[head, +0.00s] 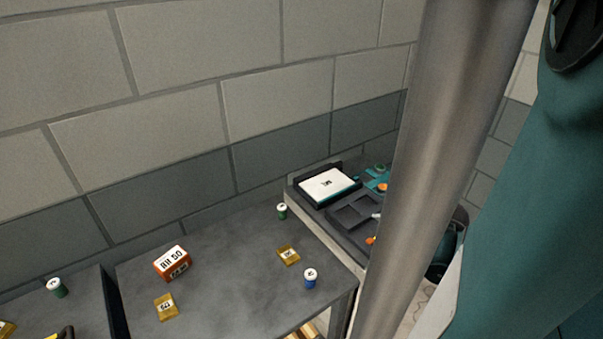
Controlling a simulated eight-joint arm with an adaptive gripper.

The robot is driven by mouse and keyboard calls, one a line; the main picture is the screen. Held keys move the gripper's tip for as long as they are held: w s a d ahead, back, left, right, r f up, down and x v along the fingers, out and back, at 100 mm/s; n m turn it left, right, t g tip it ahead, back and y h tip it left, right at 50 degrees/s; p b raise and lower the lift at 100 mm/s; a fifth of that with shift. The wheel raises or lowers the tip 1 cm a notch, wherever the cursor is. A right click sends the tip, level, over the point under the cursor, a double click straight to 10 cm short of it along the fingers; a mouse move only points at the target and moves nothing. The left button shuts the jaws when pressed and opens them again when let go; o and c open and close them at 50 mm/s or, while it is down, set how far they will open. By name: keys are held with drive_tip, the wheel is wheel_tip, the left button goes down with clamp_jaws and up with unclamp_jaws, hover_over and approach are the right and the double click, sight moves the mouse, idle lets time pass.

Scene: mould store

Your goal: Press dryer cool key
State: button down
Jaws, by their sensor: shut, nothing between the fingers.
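No dryer or cool key can be made out for sure. A grey bench unit (314,219) at the back right carries a white labelled panel (326,184) with a dark surround. Teal pieces (377,182), a small green round part (380,167) and an orange round part (382,187) sit to the panel's right. Their markings are too small to read. A metal post stands in front of the unit's right side and hides part of it. My gripper is not in view.
The dark table (225,270) holds an orange box (172,263), yellow labelled packets (288,255), a blue white-topped pot (310,278) and a green one (282,211). Another green pot (57,287) stands on the left table. A block wall (160,90) is behind.

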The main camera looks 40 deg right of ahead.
sight(380, 234)
drive_tip(key=shift+r+p, duration=2.1)
drive_tip(key=shift+r, duration=0.7)
drive_tip(key=w+a+f+m+g+y+b, duration=0.1)
drive_tip(key=w+a+f+m+b, duration=0.15)
drive_tip(key=w+a, duration=0.6)
drive_tip(key=s+a+m+y+b, duration=0.1)
drive_tip(key=a+b, duration=0.5)
drive_tip(key=a, duration=1)
drive_tip(key=s+a+m+b, duration=0.2)
drive_tip(key=s+a+b, duration=0.2)
drive_tip(key=a, duration=1.1)
drive_tip(key=shift+a+f+g+y+b, duration=0.15)
drive_tip(key=shift+a+g+y+b, duration=0.2)
drive_tip(key=shift+b, duration=0.8)
